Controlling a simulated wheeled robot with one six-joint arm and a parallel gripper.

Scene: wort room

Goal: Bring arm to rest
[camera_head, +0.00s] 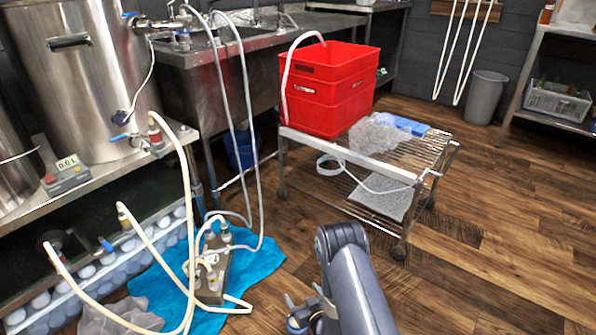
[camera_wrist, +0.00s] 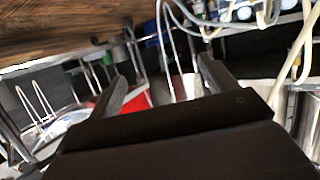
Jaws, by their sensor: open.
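My gripper (camera_wrist: 162,68) shows in the wrist view with its two dark fingers apart and nothing between them. In the head view my arm (camera_head: 350,275) is folded low at the bottom middle, in front of the wire cart. The wrist view is tilted and looks past the fingers toward hoses, metal vessels and a red shape.
A wire cart (camera_head: 416,170) carries a red crate (camera_head: 325,95) and clear plastic wrap (camera_head: 373,136). Pale hoses (camera_head: 188,225) loop down to a pump (camera_head: 213,277) on a blue cloth (camera_head: 258,262) at left. Wooden floor (camera_head: 490,260) is clear at right.

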